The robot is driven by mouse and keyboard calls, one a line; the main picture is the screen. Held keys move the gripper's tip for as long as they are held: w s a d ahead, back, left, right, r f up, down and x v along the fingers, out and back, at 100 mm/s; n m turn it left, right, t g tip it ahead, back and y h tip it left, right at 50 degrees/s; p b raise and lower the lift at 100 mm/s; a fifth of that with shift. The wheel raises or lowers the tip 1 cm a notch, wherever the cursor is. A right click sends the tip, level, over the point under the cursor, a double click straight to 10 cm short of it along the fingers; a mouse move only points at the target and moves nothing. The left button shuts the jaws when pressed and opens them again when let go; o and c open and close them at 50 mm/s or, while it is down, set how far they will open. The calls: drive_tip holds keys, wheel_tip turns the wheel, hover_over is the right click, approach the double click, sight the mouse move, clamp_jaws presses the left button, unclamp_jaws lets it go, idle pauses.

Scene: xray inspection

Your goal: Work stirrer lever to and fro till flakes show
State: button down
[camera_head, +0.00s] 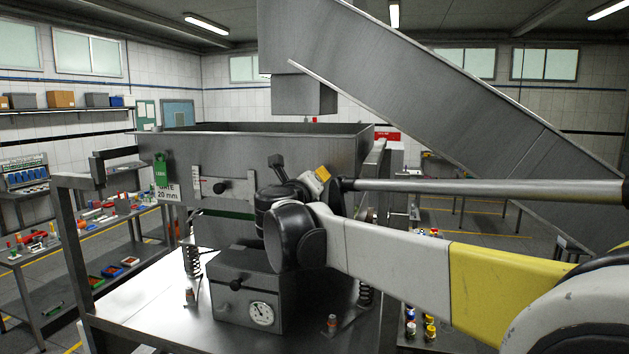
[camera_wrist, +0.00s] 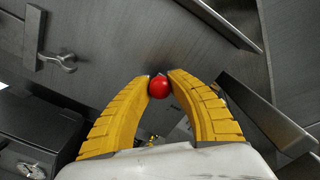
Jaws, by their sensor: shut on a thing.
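A round red knob (camera_wrist: 159,88) sits between the tips of my gripper's two yellow fingers (camera_wrist: 160,80) in the wrist view, and the fingers are shut on it. The lever's rod behind the knob is hidden. In the head view my gripper (camera_head: 322,174) is mostly hidden behind my own wrist, at the right part of the front of the grey metal hopper (camera_head: 340,155). The knob cannot be seen there. The hopper's rim shows, but most of its inside is hidden, and I see no flakes.
A large sloping metal chute (camera_head: 480,110) passes above and right of the hopper. A box with a round gauge (camera_head: 262,313) sits below it on a steel table (camera_head: 140,290). A bench (camera_head: 60,250) with tools stands left. Small coloured containers (camera_head: 430,331) stand lower right.

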drive_tip(key=c, duration=1.2)
unclamp_jaws()
drive_tip(key=shift+f, duration=0.1)
drive_tip(key=shift+a, duration=0.1)
drive_tip(key=v, duration=1.2)
